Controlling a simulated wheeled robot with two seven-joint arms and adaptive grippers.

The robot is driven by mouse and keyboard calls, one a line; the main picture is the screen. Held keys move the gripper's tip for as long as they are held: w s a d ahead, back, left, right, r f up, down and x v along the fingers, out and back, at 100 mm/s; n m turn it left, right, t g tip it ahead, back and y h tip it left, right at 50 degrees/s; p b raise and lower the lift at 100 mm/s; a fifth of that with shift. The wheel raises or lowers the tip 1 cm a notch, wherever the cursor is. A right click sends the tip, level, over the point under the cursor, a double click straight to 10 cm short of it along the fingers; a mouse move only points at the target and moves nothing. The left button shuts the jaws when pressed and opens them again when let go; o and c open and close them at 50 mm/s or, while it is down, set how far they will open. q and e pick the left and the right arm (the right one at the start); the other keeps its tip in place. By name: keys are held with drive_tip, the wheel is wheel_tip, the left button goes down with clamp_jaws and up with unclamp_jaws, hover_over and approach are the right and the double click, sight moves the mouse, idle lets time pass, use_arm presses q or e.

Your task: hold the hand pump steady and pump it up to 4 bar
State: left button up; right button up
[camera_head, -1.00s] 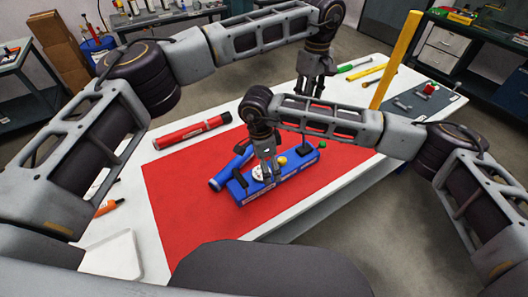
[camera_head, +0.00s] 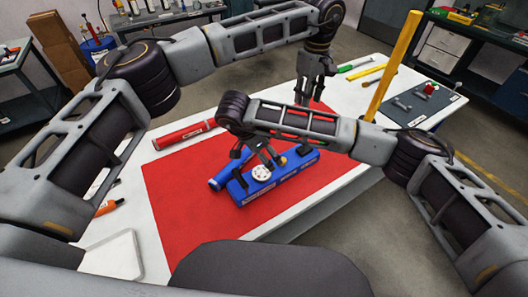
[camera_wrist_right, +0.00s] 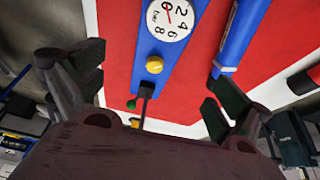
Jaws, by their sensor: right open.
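The blue hand pump (camera_head: 285,178) lies on the red mat, with a round white gauge (camera_head: 261,172) on its top. The right wrist view shows the gauge (camera_wrist_right: 170,17), a yellow knob (camera_wrist_right: 155,65) and a black lever with a green knob (camera_wrist_right: 131,104).
A blue tube (camera_head: 217,183) lies beside the pump, partly hidden. A red tube (camera_head: 184,133) lies at the mat's back edge. A yellow post (camera_head: 393,65) stands behind right, near a grey tool mat (camera_head: 412,105). The mat's front left is clear.

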sight(276, 167)
drive_tip(key=shift+f, duration=0.1)
drive_tip(key=shift+x, duration=6.85)
drive_tip(key=c, duration=1.7)
